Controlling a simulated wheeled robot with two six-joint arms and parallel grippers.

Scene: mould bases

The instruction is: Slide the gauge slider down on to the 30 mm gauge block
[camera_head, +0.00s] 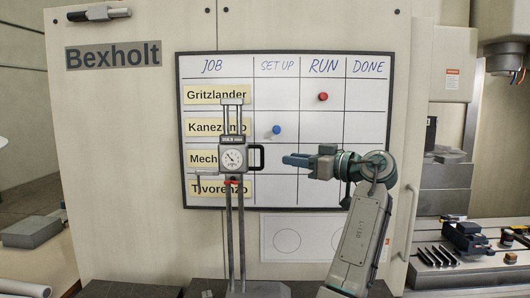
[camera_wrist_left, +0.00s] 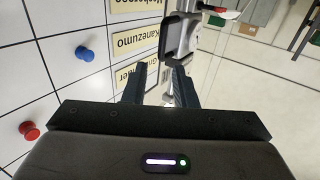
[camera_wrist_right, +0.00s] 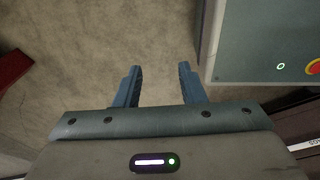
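The gauge (camera_head: 235,225) stands upright on two thin columns before the job board. Its slider (camera_head: 226,146) carries a round dial and a black loop handle (camera_head: 261,158) on the right side, high above the base. My left gripper (camera_head: 286,161) is just right of the handle, level with it and apart from it. In the left wrist view the fingers (camera_wrist_left: 158,84) are open, with the handle (camera_wrist_left: 168,42) beyond their tips. My right gripper (camera_wrist_right: 159,78) is open and empty above the floor. I cannot make out the 30 mm gauge block.
The job board (camera_head: 350,190) hangs behind the gauge, with a blue magnet (camera_head: 276,130) and a red magnet (camera_head: 323,97). A machine table (camera_head: 475,272) with tools stands at the right.

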